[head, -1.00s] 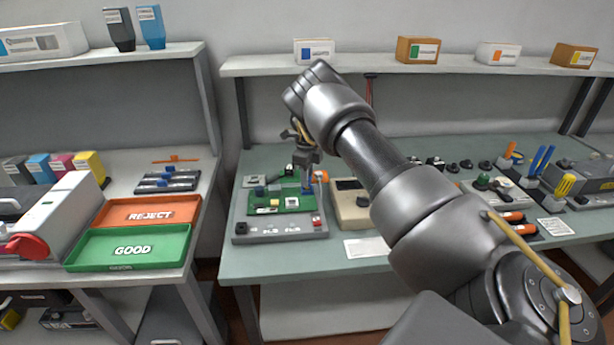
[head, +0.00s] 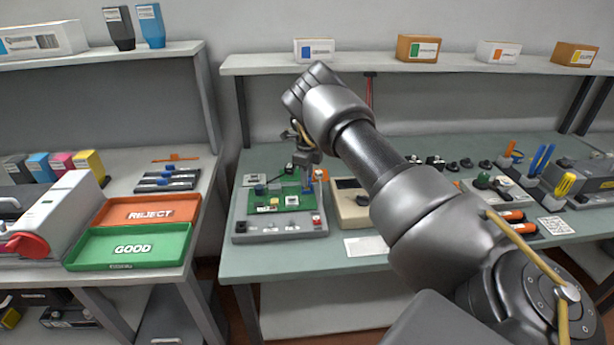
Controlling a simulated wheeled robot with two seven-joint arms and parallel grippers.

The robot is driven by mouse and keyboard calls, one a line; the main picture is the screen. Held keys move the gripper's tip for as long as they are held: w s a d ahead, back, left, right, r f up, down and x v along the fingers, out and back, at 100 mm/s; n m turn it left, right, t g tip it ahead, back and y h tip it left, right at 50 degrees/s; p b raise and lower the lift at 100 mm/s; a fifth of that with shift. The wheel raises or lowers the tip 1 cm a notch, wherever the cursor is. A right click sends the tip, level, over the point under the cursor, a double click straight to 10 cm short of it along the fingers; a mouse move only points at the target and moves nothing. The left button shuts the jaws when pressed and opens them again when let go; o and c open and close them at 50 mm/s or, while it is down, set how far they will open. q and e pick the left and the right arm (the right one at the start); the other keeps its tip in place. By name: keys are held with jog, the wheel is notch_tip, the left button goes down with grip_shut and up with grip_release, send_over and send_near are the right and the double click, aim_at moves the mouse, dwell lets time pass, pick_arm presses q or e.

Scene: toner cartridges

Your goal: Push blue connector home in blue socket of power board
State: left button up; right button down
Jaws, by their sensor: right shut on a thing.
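My right gripper (head: 307,178) points down over the right half of the green power board (head: 268,205), which lies on a grey fixture (head: 270,238) on the right-hand bench. It is shut on the blue connector (head: 307,189), a small blue piece showing below the fingertips, low at the board. The blue socket cannot be made out clearly under the gripper, and I cannot tell how deep the connector sits. My left gripper is not in view.
A beige meter box (head: 350,208) stands close to the fixture's right. Orange reject (head: 110,213) and green good (head: 80,252) trays are on the left bench. Tools and dark parts crowd the right bench. Bare bench top lies before the fixture.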

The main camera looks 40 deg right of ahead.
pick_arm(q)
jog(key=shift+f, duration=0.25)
pick_arm(e)
jog(key=shift+f, duration=0.55)
jog(key=c, duration=1.2)
grip_release()
jog(key=shift+r, duration=0.1)
jog(key=shift+r+b, duration=0.4)
jog(key=shift+r, duration=0.1)
notch_tip(320, 180, up, 9)
jog(key=shift+f+b, duration=0.15)
jog(key=shift+b, duration=0.3)
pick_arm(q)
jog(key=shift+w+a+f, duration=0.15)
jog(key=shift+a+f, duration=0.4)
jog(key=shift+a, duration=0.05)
pick_arm(e)
jog(key=shift+r, duration=0.55)
